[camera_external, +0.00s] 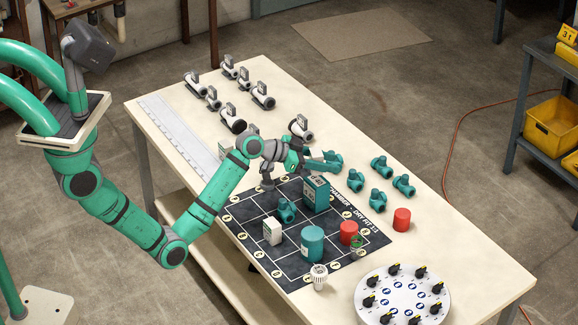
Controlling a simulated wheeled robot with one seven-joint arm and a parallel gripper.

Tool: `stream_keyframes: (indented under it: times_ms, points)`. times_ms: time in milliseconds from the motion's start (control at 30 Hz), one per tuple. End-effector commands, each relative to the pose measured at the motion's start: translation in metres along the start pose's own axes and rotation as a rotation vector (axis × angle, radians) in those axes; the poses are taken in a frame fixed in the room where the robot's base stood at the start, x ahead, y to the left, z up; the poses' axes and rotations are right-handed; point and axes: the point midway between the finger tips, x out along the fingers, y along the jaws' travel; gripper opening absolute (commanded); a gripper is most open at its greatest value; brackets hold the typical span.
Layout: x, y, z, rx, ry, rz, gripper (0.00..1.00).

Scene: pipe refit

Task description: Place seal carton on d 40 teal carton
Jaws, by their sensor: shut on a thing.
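The D 40 teal carton (316,195) stands upright on the dark grid mat (248,211), towards its back right. A small white carton (272,231) stands on the mat's left part; I cannot tell whether it is the seal carton. My gripper (312,166) is over the back of the mat, close to the top of the teal carton in the picture.
A teal valve (286,210), a teal cylinder (312,243) and a red cylinder (348,233) stand on the mat. Teal fittings (381,166) and another red cylinder (402,219) are to the right. White pipe valves (263,95) stand behind. A round dial plate (402,297) is at front right.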

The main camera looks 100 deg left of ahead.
Motion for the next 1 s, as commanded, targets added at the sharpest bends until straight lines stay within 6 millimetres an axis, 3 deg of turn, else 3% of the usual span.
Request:
stream_keyframes:
  times_ms: [333,700,733,800,1000]
  points:
    - [0.018,-0.001,0.032,0.000,-0.003,0.000,0.16]
    - [0.019,-0.001,0.035,-0.001,-0.001,0.000,0.16]
    - [0.019,-0.001,0.035,-0.001,-0.001,0.000,0.41]
    - [0.019,-0.001,0.035,0.000,-0.001,0.000,0.57]
    - [0.019,-0.001,0.035,0.000,-0.001,0.000,0.57]
